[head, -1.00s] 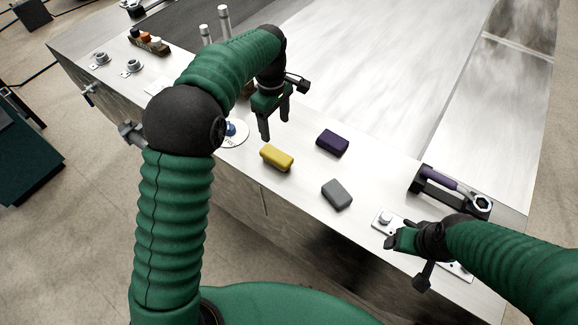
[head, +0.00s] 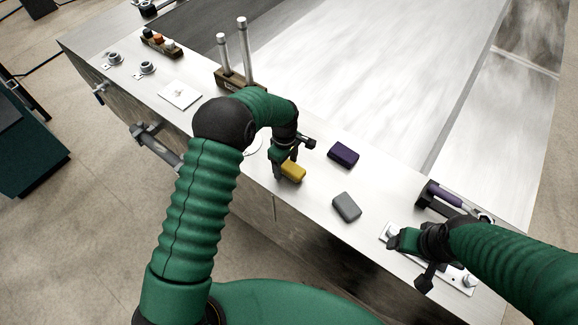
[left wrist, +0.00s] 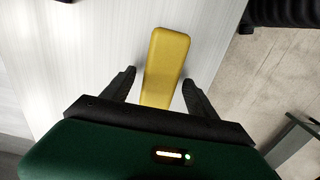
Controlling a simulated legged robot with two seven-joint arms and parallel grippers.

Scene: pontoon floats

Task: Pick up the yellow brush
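The yellow brush (head: 293,171) is a small rounded block on the metal bench top, near its front edge. In the left wrist view the brush (left wrist: 165,66) lies between the two fingers of my left gripper (left wrist: 160,88), with a gap on each side. My left gripper (head: 284,168) is open and low over the brush, hiding its left part in the head view. My right gripper (head: 397,241) is over a metal plate at the right end of the bench; its fingers are too unclear to tell their state.
A purple block (head: 343,154) and a grey block (head: 346,207) lie close to the right of the brush. Two upright metal posts (head: 233,55) stand in a holder behind my left arm. A purple-handled tool (head: 446,196) rests in a black holder at right.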

